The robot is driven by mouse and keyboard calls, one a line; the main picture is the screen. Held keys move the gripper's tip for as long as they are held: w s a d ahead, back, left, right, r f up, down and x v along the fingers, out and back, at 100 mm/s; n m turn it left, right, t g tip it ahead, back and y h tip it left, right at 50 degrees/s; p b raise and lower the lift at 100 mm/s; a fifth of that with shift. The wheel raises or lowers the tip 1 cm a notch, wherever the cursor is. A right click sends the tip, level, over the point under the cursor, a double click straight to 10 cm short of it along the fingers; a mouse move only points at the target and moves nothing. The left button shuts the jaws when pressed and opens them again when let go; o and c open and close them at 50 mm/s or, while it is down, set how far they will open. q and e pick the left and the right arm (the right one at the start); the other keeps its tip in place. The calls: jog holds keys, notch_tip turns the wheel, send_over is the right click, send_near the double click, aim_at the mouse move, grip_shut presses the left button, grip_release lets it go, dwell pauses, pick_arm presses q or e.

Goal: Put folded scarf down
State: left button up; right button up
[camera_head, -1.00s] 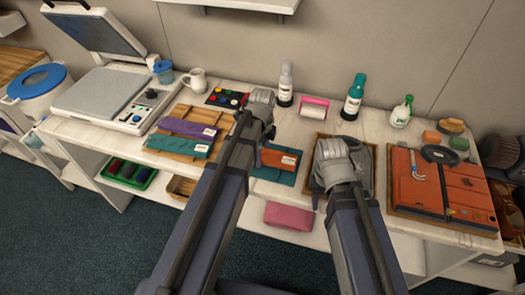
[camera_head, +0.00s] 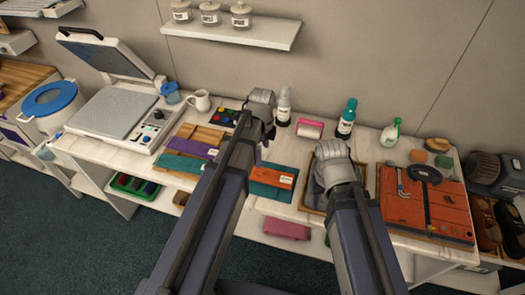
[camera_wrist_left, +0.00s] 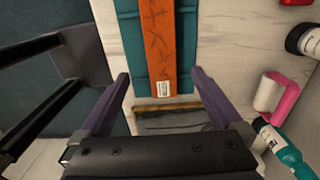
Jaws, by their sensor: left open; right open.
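An orange folded scarf (camera_head: 275,178) with a white label lies on a teal folded one (camera_head: 267,192) at the counter's front. The orange scarf (camera_wrist_left: 158,45) and teal one (camera_wrist_left: 188,40) also show in the left wrist view. A purple folded scarf (camera_head: 192,147) and another teal one (camera_head: 184,163) lie on a wooden slatted board (camera_head: 207,134). My left gripper (camera_head: 266,128) is open and empty above the counter; its spread fingers (camera_wrist_left: 160,75) frame the orange scarf's labelled end from above. My right gripper (camera_head: 332,158) is over a brown-edged tray (camera_head: 309,197); its fingers are hidden.
A flat press (camera_head: 115,112) stands open at the left. A white bottle (camera_head: 283,106), a teal bottle (camera_head: 346,118) and a spray bottle (camera_head: 390,132) stand at the back. A red-orange panel (camera_head: 430,210) lies right. A wall shelf (camera_head: 235,27) with jars hangs above.

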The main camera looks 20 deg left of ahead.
pick_arm(q)
jog(key=s+d+n+y, duration=0.1)
jog(key=s+d+n, duration=0.9)
jog(key=s+n, duration=0.4)
jog(key=shift+s+d+r+n, duration=0.15)
jog(key=shift+d+r+n, duration=0.1)
jog(key=shift+r+n, duration=0.05)
pick_arm(e)
jog(key=shift+r, duration=0.25)
pick_arm(q)
jog(key=shift+c, duration=0.2)
dwell(1.2)
